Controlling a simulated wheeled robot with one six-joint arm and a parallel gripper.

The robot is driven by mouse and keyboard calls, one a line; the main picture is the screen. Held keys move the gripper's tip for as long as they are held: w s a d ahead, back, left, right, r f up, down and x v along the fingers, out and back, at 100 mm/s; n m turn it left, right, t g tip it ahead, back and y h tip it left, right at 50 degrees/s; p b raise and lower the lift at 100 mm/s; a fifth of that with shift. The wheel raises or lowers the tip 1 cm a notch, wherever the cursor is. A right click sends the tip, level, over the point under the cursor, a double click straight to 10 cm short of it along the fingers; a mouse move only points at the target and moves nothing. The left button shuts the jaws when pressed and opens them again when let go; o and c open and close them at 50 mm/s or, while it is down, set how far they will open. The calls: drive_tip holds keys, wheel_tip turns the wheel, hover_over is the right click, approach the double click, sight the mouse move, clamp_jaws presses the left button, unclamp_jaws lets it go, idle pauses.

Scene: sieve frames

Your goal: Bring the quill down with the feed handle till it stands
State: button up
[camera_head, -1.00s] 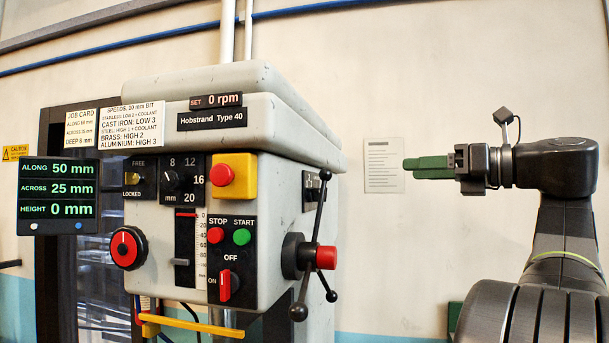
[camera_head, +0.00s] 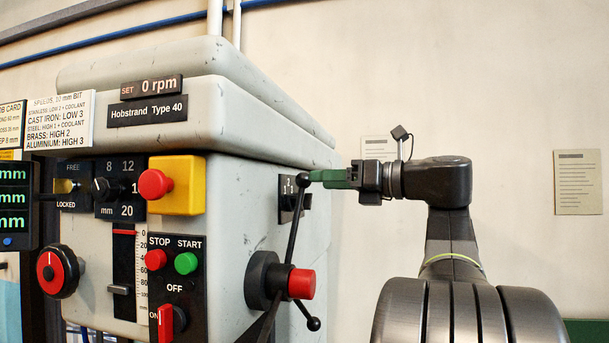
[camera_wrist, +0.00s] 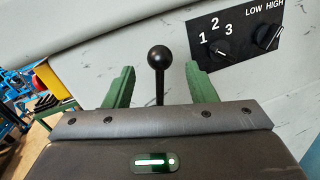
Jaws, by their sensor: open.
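The feed handle (camera_head: 292,232) is on the right side of the drill head, with a red-capped hub (camera_head: 301,283) and black arms ending in balls. Its upper ball (camera_head: 303,180) is at the green fingertips of my gripper (camera_head: 315,176). In the wrist view, the ball (camera_wrist: 158,57) and its rod stand between the two green fingers of my gripper (camera_wrist: 158,82), with a gap on each side. My gripper is open. The depth scale (camera_head: 140,262) has its red mark near 0. The quill itself is not clearly visible.
The drill head front has a yellow box with a red button (camera_head: 156,184), stop and start buttons (camera_head: 172,262) and a red dial (camera_head: 58,271). A gear selector plate (camera_wrist: 235,35) is close behind my fingers.

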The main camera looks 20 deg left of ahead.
sight(304, 182)
drive_tip(key=shift+w+a+p, duration=0.2)
drive_tip(key=shift+a+p, duration=0.15)
drive_tip(key=shift+a, duration=1.05)
drive_tip(key=shift+w+a+p, duration=0.2)
drive_tip(key=shift+a+p, duration=0.15)
drive_tip(key=shift+a, duration=1.05)
clamp_jaws()
